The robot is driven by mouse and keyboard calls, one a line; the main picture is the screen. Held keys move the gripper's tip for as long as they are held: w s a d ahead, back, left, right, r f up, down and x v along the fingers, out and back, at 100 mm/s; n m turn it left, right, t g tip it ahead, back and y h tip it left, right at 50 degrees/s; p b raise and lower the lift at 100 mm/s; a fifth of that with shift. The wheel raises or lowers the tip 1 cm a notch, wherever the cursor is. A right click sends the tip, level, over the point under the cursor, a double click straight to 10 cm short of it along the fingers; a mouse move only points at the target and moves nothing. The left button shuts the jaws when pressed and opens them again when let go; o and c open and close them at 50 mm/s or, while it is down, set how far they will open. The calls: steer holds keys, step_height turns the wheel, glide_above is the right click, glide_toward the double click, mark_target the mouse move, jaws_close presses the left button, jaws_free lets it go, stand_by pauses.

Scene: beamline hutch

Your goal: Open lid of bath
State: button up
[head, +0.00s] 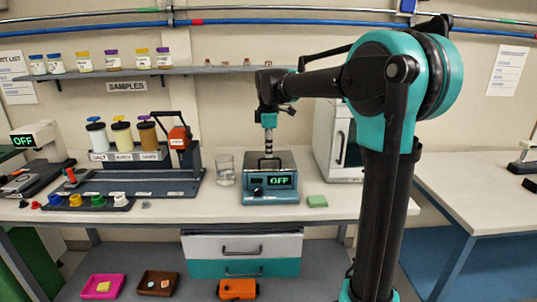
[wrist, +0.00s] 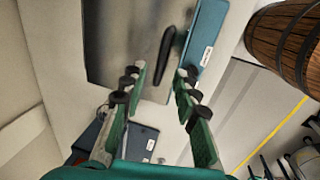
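The bath (head: 268,187) is a teal box on the bench with a green "OFF" display and a knob on its front. Its grey lid (head: 285,160) looks closed on top and bears a dark handle. In the wrist view the lid (wrist: 112,40) is a grey plate with a black bar handle (wrist: 168,55), next to a teal labelled edge of the bath (wrist: 203,40). My gripper (wrist: 158,88) is open and empty, its fingers pointing toward the lid and handle. In the head view my gripper (head: 268,143) hangs just above the lid. Contact cannot be told.
A glass beaker (head: 225,169) and a dispenser rack (head: 135,182) stand left of the bath. A green sponge-like block (head: 317,201) and a white cabinet (head: 335,140) are on its right. A sample shelf (head: 130,73) runs behind. A wooden barrel (wrist: 285,40) shows in the wrist view.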

steer(key=shift+w+f, duration=0.15)
steer(key=shift+f, duration=0.55)
steer(key=shift+w+f, duration=0.15)
steer(key=shift+f, duration=0.5)
jaws_close()
